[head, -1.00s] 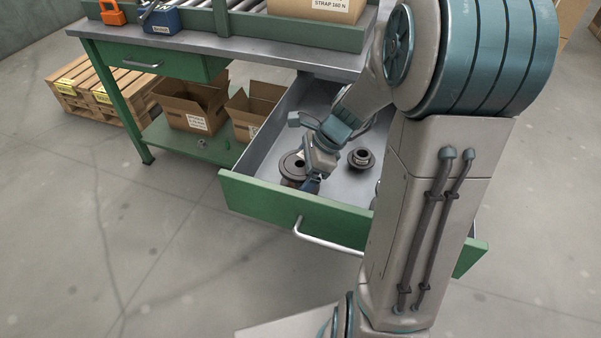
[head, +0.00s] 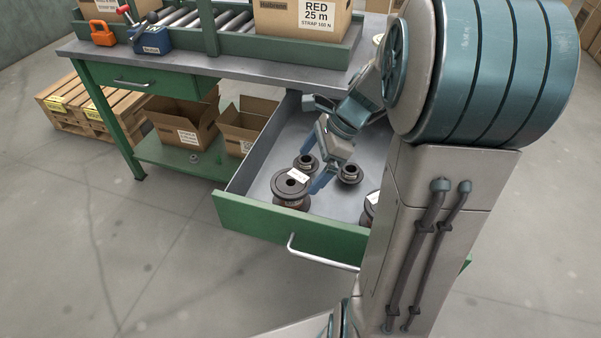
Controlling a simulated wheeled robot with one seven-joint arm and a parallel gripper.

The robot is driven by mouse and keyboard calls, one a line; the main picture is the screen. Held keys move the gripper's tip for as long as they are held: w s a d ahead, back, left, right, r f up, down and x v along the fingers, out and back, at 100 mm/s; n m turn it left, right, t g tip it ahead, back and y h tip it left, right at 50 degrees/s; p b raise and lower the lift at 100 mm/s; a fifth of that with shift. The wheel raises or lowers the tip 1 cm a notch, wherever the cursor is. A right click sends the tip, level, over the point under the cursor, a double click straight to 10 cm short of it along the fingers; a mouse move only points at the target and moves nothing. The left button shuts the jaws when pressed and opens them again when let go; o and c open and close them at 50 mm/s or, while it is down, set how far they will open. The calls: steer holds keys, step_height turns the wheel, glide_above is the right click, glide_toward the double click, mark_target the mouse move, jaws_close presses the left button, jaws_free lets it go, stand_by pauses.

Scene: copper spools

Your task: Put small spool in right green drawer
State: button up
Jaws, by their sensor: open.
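The right green drawer (head: 262,222) is pulled open. Inside it stand a large dark spool (head: 291,190) with a white label, a small dark spool (head: 306,166) just behind it, and another small spool (head: 349,174) to the right. A further labelled spool (head: 369,208) is partly hidden by my arm. My arm hides the drawer's right part.
The workbench top (head: 215,66) carries a roller tray with a carton (head: 300,24), a blue tool (head: 152,38) and an orange item (head: 103,36). A closed left drawer (head: 130,80), open cartons (head: 183,120) on the lower shelf and pallets (head: 90,100) stand left. Front floor is clear.

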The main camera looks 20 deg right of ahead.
mark_target(313, 217)
steer(key=s+a+n+h, duration=0.1)
steer(key=s+n, duration=0.2)
steer(key=n, duration=0.3)
steer(key=s+a+r+n+h, duration=0.1)
steer(key=s+n+h, duration=0.1)
steer(key=s+n, duration=0.2)
steer(key=s+a+r+n+h, duration=0.1)
steer(key=s+n, duration=0.3)
steer(key=n, duration=0.4)
steer(key=shift+s+a+h, duration=0.25)
steer(key=shift+a+h, duration=0.35)
steer(key=shift+s+n+h, duration=0.3)
steer(key=shift+s+n, duration=0.15)
steer(key=shift+n, duration=0.75)
